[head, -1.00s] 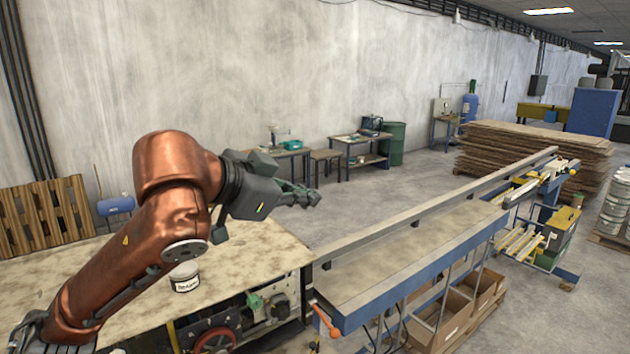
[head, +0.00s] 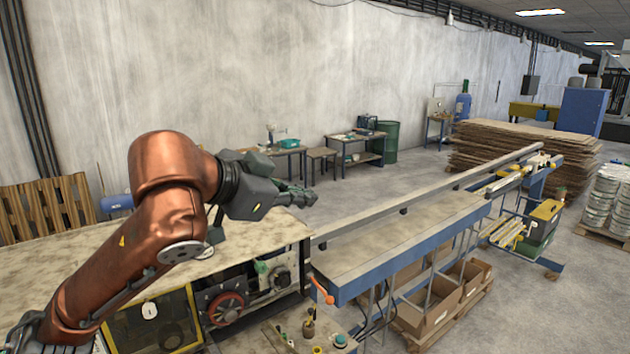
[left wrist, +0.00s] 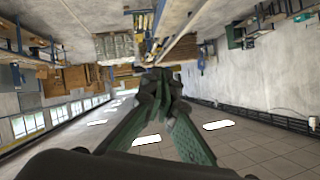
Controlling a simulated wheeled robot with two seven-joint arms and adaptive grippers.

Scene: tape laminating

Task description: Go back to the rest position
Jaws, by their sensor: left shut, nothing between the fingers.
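My left gripper (head: 304,195) is in the head view, at the end of my copper-coloured arm, raised above the right end of the worktable. Its dark fingers point right, toward the long bench. In the left wrist view its green and black fingers (left wrist: 163,92) meet at the tips with nothing between them. The gripper is shut and touches nothing that I can see. My right gripper is not in view.
A wooden-topped worktable (head: 262,229) stands below my left arm, with machinery under it. A long blue-edged bench (head: 400,245) runs to the back right, with cardboard boxes (head: 432,312) beneath. Stacked boards (head: 520,150) lie behind. Open floor (head: 340,205) lies beyond the worktable.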

